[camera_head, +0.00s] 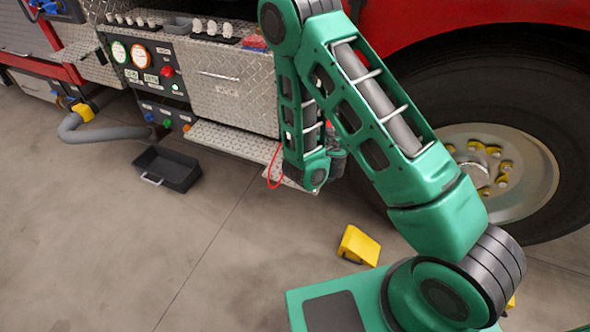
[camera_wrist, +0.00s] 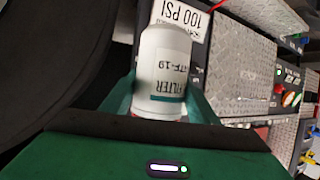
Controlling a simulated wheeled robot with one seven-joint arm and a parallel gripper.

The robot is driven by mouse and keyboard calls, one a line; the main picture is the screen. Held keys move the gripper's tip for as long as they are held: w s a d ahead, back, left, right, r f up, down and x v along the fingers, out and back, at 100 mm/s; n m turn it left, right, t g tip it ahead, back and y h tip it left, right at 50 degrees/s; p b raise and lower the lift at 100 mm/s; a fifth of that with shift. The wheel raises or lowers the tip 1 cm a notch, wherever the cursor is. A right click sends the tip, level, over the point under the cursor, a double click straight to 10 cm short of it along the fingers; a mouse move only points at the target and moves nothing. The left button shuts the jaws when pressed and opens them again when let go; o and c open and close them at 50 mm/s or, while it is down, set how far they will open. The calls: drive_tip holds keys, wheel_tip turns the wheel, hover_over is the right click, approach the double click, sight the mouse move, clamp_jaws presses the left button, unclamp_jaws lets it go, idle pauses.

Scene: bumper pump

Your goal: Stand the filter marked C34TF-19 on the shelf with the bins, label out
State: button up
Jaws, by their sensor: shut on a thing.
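A white cylindrical filter (camera_wrist: 163,52) fills the middle of the wrist view. Its label faces the wrist camera and reads "FILTER" and "TF-19"; the start of the code is out of sight. My gripper (camera_wrist: 160,100) is shut on the filter, with a green finger on each side. In the head view my arm hides the gripper and the filter. I cannot tell whether this is the shelf named.
A large tyre (camera_head: 520,100) stands close on the right. A gauge panel (camera_head: 150,68) and a diamond-plate box (camera_head: 235,85) are left of my arm. A black tray (camera_head: 167,168), a yellow chock (camera_head: 359,245) and a grey hose (camera_head: 100,133) are low down. The left floor is mostly clear.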

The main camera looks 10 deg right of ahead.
drive_tip(key=s+a+f+n+y, duration=0.1)
drive_tip(key=a+f+y, duration=0.15)
drive_tip(key=f, duration=0.45)
drive_tip(key=s+a+f+n+y, duration=0.1)
drive_tip(key=a+f+n, duration=0.1)
drive_tip(key=a+f, duration=0.35)
drive_tip(key=shift+t+h, duration=0.25)
drive_tip(key=shift+t, duration=0.05)
drive_tip(key=shift+w+d+f, duration=0.95)
drive_tip(key=shift+w+f, duration=0.85)
drive_tip(key=shift+f, duration=0.3)
drive_tip(key=shift+w+d+f, duration=1)
drive_tip(key=shift+w+f, duration=0.8)
drive_tip(key=shift+f, duration=0.25)
drive_tip(key=shift+w+d+f, duration=0.95)
drive_tip(key=shift+w+f, duration=0.85)
drive_tip(key=shift+f, duration=0.3)
drive_tip(key=o, duration=1.5)
